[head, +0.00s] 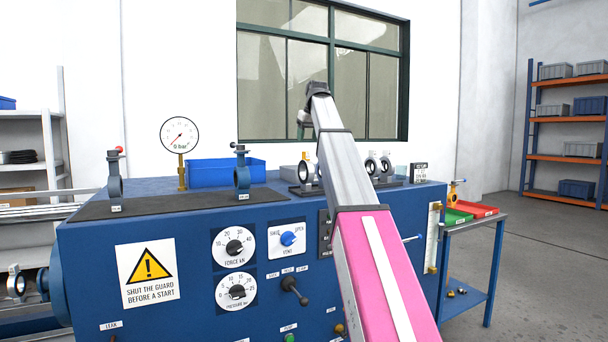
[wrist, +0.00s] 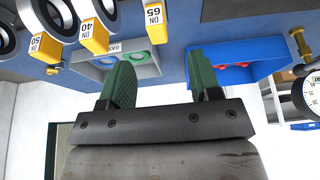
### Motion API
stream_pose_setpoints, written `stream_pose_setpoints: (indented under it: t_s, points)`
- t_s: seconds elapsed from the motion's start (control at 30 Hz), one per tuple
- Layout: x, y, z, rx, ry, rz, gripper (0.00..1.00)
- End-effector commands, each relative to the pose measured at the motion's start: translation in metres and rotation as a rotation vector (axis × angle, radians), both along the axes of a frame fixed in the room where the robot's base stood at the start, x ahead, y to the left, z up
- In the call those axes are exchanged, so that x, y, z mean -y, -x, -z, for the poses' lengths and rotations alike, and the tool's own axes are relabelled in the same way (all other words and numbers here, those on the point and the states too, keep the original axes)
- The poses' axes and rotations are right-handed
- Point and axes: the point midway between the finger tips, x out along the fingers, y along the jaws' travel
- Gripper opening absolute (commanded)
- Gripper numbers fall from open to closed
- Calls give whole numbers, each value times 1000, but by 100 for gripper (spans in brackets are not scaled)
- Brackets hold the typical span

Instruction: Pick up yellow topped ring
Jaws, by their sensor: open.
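In the wrist view, which looks upside down, three rings with yellow tops stand in a row at the upper left. Their tops are marked DN 50 (wrist: 45,47), DN 40 (wrist: 94,37) and DN 65 (wrist: 154,20). The DN 65 ring's body is mostly out of frame. In the head view, dark-bodied rings (head: 307,172) stand on the blue machine's top, partly hidden behind my arm. My gripper (wrist: 162,82) has its green fingers apart with nothing between them. It is apart from the rings, and in the head view it (head: 303,124) hangs above the machine.
A grey tray (wrist: 150,70) with green and blue rings and a blue tray (wrist: 268,72) with red pieces lie near my fingers. A pressure gauge (head: 180,135) and two upright valves (head: 115,180) stand left on the machine. A side table (head: 490,222) stands right.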

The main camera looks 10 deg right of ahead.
Motion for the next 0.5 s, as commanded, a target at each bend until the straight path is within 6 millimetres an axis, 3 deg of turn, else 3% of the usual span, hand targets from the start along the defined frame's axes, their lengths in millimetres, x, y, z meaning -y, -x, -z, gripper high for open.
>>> stream_pose_setpoints:
  t_s: [0.2, 0.5]
  points:
    - [-4, -11, 32, -1, 0, 0, 57]
    - [-5, -17, 53, -1, 0, 1, 57]
